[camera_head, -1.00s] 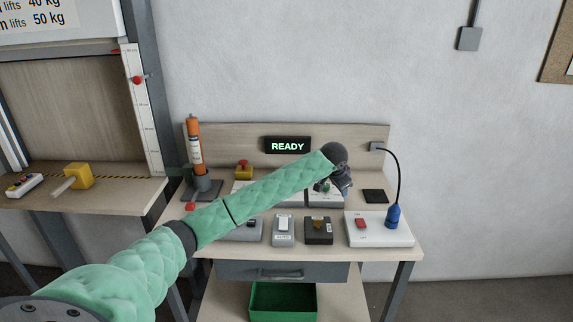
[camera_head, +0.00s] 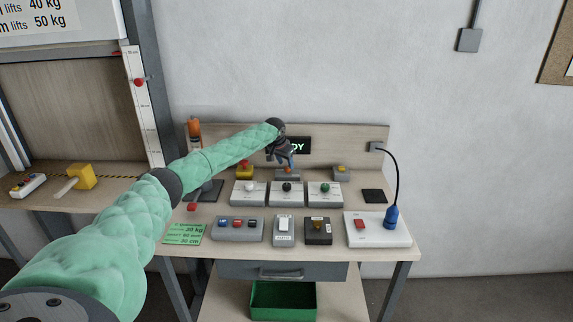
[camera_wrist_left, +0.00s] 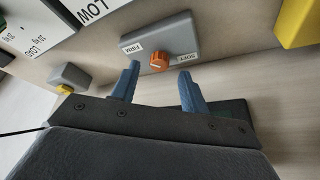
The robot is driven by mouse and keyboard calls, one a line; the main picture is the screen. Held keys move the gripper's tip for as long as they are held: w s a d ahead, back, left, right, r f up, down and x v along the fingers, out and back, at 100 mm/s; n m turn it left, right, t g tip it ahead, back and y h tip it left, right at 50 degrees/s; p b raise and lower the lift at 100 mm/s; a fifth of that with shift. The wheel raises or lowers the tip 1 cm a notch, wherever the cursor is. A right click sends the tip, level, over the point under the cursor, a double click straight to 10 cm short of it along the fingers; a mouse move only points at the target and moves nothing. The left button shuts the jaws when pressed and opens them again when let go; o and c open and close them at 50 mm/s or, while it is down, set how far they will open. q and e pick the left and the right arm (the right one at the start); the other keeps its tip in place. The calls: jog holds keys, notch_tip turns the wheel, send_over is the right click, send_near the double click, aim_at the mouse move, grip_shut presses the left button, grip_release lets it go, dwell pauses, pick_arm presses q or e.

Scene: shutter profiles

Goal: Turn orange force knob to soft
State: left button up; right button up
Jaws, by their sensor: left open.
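The orange force knob (camera_wrist_left: 159,61) sits on a grey box (camera_wrist_left: 175,40), which also shows at the back of the bench in the head view (camera_head: 288,176). A FIRM label is at the knob's left and a SOFT label at its right in the wrist view. I cannot tell surely which way the knob points. My left gripper (camera_wrist_left: 160,71) is open, its blue fingers apart on either side of the knob and a little short of it. In the head view my left gripper (camera_head: 285,162) hangs over the box and partly hides it. My right gripper is not in view.
Boxes with a white knob (camera_head: 249,187), a black knob (camera_head: 287,187) and a green knob (camera_head: 325,188) stand in front. A yellow box with a red button (camera_head: 244,169) is left, a yellow-button box (camera_head: 341,172) right. The READY display (camera_head: 297,145) is behind, partly covered.

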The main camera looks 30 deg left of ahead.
aim_at(288, 170)
pick_arm(q)
jog(key=shift+x, duration=1.35)
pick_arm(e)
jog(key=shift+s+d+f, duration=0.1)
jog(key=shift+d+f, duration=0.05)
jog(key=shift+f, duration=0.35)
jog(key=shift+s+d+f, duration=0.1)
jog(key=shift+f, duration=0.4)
pick_arm(q)
jog(key=shift+c, duration=0.3)
grip_shut()
jog(key=shift+d+p, duration=0.1)
jog(key=shift+p, duration=0.2)
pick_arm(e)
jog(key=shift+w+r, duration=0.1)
